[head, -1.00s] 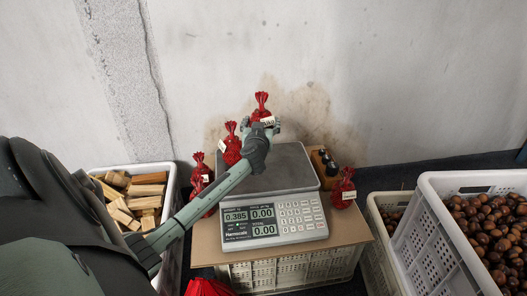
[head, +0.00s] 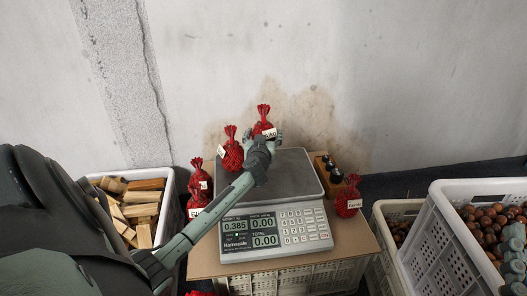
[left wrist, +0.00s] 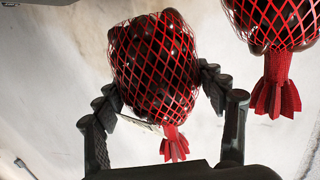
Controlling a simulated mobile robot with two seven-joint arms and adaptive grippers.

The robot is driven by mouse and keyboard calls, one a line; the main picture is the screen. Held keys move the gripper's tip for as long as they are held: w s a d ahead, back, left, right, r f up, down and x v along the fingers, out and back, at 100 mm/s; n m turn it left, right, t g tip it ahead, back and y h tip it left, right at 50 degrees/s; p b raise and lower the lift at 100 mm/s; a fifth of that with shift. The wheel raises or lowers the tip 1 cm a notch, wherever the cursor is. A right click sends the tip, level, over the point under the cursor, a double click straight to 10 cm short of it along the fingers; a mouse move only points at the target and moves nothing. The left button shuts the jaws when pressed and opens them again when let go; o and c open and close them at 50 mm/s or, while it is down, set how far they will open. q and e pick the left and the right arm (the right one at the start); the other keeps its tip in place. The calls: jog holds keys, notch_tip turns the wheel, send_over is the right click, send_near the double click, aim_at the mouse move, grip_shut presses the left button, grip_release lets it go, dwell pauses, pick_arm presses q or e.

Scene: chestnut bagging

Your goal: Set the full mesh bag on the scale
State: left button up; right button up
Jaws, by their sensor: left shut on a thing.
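A full red mesh bag (head: 263,119) with a tied top and a white tag is held upright in my left gripper (head: 264,134), near the back of the scale. In the left wrist view the bag (left wrist: 155,65) shows neck-down, with dark chestnuts inside and the fingers (left wrist: 160,92) on both sides. The scale (head: 276,232) has a grey platter (head: 289,176) and its display reads 0.385. I cannot tell whether the held bag touches the platter. My right gripper (head: 514,262) shows only partly at the right edge, over chestnuts.
Another red bag (head: 232,156) is just left of the held one. More tagged bags stand left (head: 198,187) and right (head: 348,198) of the scale. Dark knobbed items (head: 328,174) are beside the platter. A wood crate (head: 168,184) is left; a chestnut crate (head: 440,240) is right.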

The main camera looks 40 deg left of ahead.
pick_arm(q)
jog(key=shift+f+b, duration=0.45)
jog(key=shift+f, duration=0.35)
notch_tip(320, 180, down, 3)
jog(key=shift+f+b, duration=0.2)
jog(key=shift+b, duration=0.95)
pick_arm(e)
jog(key=s+d+r+t+y, duration=0.1)
jog(key=s+d+r+t, duration=0.1)
jog(key=r+t, duration=0.4)
jog(key=shift+s+d+r, duration=0.2)
jog(key=shift+s, duration=0.65)
pick_arm(q)
jog(key=shift+f, duration=0.1)
jog(key=shift+f, duration=0.45)
